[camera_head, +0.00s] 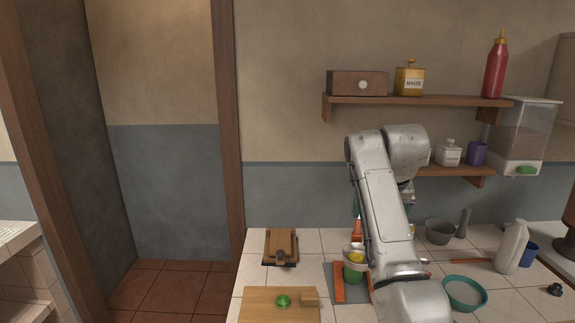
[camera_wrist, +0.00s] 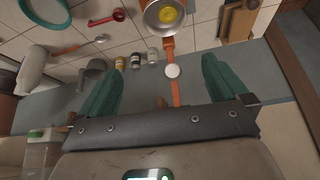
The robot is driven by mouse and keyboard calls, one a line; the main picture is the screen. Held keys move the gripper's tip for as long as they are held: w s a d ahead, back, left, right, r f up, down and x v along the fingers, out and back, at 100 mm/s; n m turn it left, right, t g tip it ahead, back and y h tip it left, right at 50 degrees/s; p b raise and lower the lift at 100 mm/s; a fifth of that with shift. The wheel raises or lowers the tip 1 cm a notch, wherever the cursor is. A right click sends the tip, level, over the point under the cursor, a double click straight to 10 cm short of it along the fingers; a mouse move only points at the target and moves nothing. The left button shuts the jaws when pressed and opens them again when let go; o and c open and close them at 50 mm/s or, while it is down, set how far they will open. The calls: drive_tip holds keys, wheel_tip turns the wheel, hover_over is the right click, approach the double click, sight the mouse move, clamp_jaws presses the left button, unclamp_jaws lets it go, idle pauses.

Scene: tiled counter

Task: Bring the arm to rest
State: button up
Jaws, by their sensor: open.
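My arm (camera_head: 382,205) is raised over the counter, its upper joint in front of the shelves. My gripper (camera_wrist: 160,63) is open in the wrist view, its two teal fingers wide apart with nothing gripped. In the head view it is mostly hidden behind the arm. Beyond the fingers, a small pan (camera_wrist: 153,22) holds something yellow. Its orange handle (camera_wrist: 171,54) runs toward the gap between the fingers, and a white disc (camera_wrist: 172,71) shows by the handle. I cannot tell the distance from the fingers to the handle.
The counter holds a cutting board (camera_head: 262,305) with a green item (camera_head: 283,300), a wooden press (camera_head: 281,247), a teal bowl (camera_head: 448,283), a grey mortar (camera_head: 439,232) and a white jug (camera_head: 511,247). Shelves (camera_head: 418,101) and a dispenser (camera_head: 522,135) are on the wall. Floor at left is clear.

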drive_tip(key=s+d+f+g, duration=0.1)
drive_tip(key=s+d+f, duration=0.2)
drive_tip(key=s+f, duration=0.95)
drive_tip(key=s+d+f+g, duration=0.1)
drive_tip(key=s+d+f, duration=0.1)
drive_tip(key=s+f, duration=1.05)
drive_tip(key=s+f+g, duration=0.1)
drive_tip(key=s+f, duration=0.3)
drive_tip(key=s, duration=1)
drive_tip(key=s+f+g, duration=0.1)
drive_tip(key=s+f, duration=0.4)
drive_tip(key=s, duration=0.9)
drive_tip(key=shift+s+d+f+n+g+y, duration=0.15)
drive_tip(key=shift+d+n+g+y, duration=0.15)
drive_tip(key=shift+d, duration=0.15)
